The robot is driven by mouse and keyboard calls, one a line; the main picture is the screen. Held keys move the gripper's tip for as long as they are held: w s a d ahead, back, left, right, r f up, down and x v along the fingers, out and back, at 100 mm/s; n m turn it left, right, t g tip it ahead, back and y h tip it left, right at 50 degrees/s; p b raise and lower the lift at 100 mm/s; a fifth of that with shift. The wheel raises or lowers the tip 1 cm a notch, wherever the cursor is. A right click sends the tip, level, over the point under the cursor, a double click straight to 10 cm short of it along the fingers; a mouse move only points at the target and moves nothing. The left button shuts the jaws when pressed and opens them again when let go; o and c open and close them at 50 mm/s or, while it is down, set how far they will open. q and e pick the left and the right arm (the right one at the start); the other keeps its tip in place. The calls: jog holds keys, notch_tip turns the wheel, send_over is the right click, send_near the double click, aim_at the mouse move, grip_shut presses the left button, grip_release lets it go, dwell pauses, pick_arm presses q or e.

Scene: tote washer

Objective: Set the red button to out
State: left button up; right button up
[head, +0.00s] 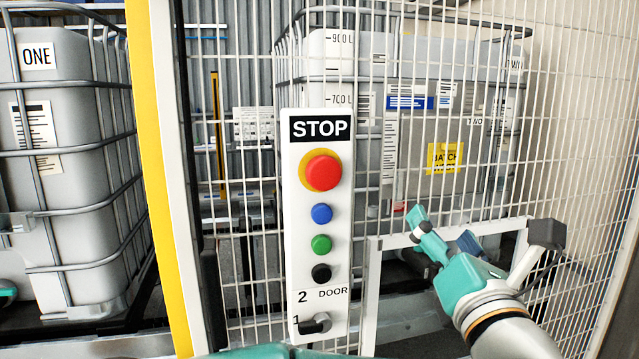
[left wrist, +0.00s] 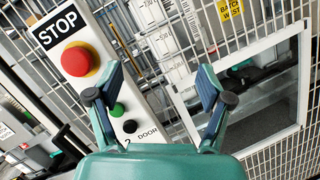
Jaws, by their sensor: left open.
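The red button (head: 322,173) is a round mushroom head on a yellow collar. It sits below the STOP label on a tall white control panel (head: 292,230). The red button also shows in the left wrist view (left wrist: 77,60), left of the fingers. From these angles I cannot tell whether it is in or out. My left gripper (head: 443,230) is open and empty, to the right of the panel and lower than the red button. Its two spread fingers show in the left wrist view (left wrist: 160,82), apart from the button. My right gripper is not in view.
Blue (head: 322,214), green (head: 321,244) and black (head: 321,273) buttons sit below the red one, above a DOOR selector (head: 318,323). Wire mesh surrounds the panel. A white-framed opening (head: 372,290) is at the right. A yellow post (head: 152,150) stands left.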

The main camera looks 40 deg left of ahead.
aim_at(326, 173)
pick_arm(q)
jog(key=s+a+r+n+g+y, duration=0.1)
jog(key=s+a+r+n+g, duration=0.2)
jog(key=s+n, duration=0.3)
jog(key=s+a+r+n+g, duration=0.2)
jog(key=s+r+n, duration=0.1)
jog(key=s+n, duration=0.25)
jog(key=p+x, duration=0.1)
jog(key=x, duration=0.4)
jog(key=p+x, duration=0.2)
jog(key=x, duration=0.4)
jog(key=p+x, duration=0.1)
jog(key=x, duration=0.4)
jog(key=shift+s+a+r, duration=0.1)
jog(key=shift+s+a, duration=0.05)
jog(key=shift+a, duration=0.35)
